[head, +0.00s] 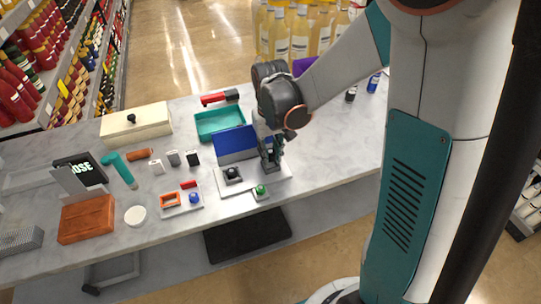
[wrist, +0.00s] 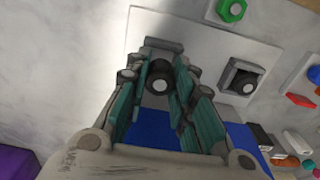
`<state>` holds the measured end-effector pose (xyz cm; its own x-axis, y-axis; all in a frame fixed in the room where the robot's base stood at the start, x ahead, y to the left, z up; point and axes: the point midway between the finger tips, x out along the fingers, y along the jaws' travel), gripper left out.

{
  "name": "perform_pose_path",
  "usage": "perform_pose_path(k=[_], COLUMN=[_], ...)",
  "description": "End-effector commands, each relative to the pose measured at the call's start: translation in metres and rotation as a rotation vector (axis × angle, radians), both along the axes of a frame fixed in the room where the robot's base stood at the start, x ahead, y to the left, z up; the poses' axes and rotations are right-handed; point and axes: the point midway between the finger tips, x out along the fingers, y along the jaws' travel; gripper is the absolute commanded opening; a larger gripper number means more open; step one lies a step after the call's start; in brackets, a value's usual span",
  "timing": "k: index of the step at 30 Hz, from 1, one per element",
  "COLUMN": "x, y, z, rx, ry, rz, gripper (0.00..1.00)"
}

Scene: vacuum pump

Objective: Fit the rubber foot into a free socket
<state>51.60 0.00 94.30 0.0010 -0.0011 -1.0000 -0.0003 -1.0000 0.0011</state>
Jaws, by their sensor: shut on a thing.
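The rubber foot, a black round piece with a grey centre (wrist: 160,75), is between the teal fingers of my gripper (wrist: 157,90) in the wrist view. My gripper also shows in the head view (head: 270,150), pointing down over the right part of the white plate (head: 283,181). It is shut on the foot. A grey socket shows partly around and behind the foot; whether the foot is in it or above it I cannot tell. A similar black piece with a grey centre (head: 232,174) sits in a dark square socket to the left on the plate; it also shows in the wrist view (wrist: 244,82).
A blue block (head: 236,143) stands behind the plate, close to my gripper. A green knob (head: 260,190) is at the plate's front edge. A teal tray (head: 219,121) lies behind; a small tray (head: 181,210) with coloured parts lies left. Bare marble (head: 330,150) is right.

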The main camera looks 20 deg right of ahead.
Motion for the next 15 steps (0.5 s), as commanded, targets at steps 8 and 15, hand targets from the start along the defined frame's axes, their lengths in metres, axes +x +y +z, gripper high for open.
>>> perform_pose_path(k=[8, 15], x=[-0.0003, -0.0002], y=[0.0000, 0.0000], z=[-0.0095, -0.0152], rx=[0.000, 0.000], ry=[0.000, 0.000], rz=[0.000, 0.000], gripper=[0.00, 0.00])
